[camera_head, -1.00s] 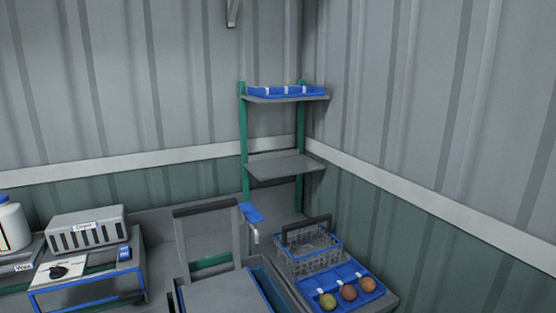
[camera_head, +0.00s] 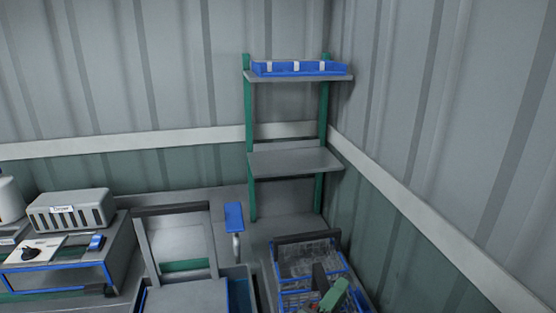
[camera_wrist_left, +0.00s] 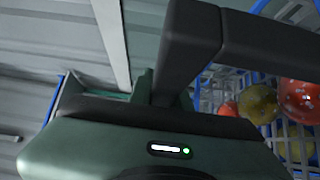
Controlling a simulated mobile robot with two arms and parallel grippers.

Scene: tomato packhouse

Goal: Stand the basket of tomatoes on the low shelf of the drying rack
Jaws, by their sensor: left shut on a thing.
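My left gripper (camera_head: 335,293) is at the bottom of the head view, shut on the dark handle of a wire basket with blue edging (camera_head: 297,292). In the left wrist view the dark handle (camera_wrist_left: 195,45) crosses close in front of the camera. Red and yellowish tomatoes (camera_wrist_left: 258,104) show behind it among wire mesh and blue edges. The basket's lower part is cut off or hidden in the head view. The drying rack (camera_head: 250,120) has green posts. Its low shelf (camera_head: 295,162) is bare and lies farther back and above the gripper. My right gripper is not in view.
Another wire basket with a dark handle (camera_head: 307,238) stands just behind the gripper. The rack's top shelf holds a blue tray (camera_head: 300,69). A corrugated wall closes off the right. A grey trolley (camera_head: 185,297) and a grey labelled box (camera_head: 70,210) are to the left.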

